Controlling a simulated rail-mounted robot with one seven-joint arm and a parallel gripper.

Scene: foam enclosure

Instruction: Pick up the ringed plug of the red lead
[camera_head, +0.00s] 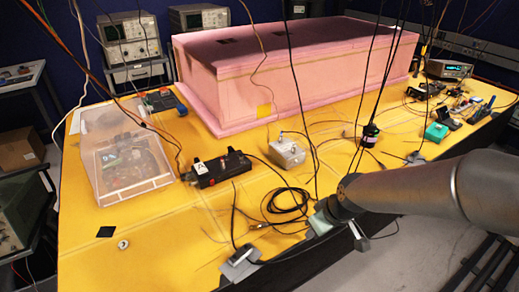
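Orange-red leads (88,62) hang from the top left and run down past the clear plastic cover toward the black box. I cannot make out a ringed plug on them; it is too small or hidden. My arm reaches in from the right, and its end, my gripper (345,224), is at the front edge of the yellow table (170,255). The fingers are small and partly hidden by the arm, so I cannot tell whether they are open or hold anything.
A clear plastic cover (118,150), a black box (220,170), a silver box (287,152) and a coiled black cable (287,200) lie on the table. A large pink foam block (290,80) fills the back. Several cables hang from above. The front left is mostly clear.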

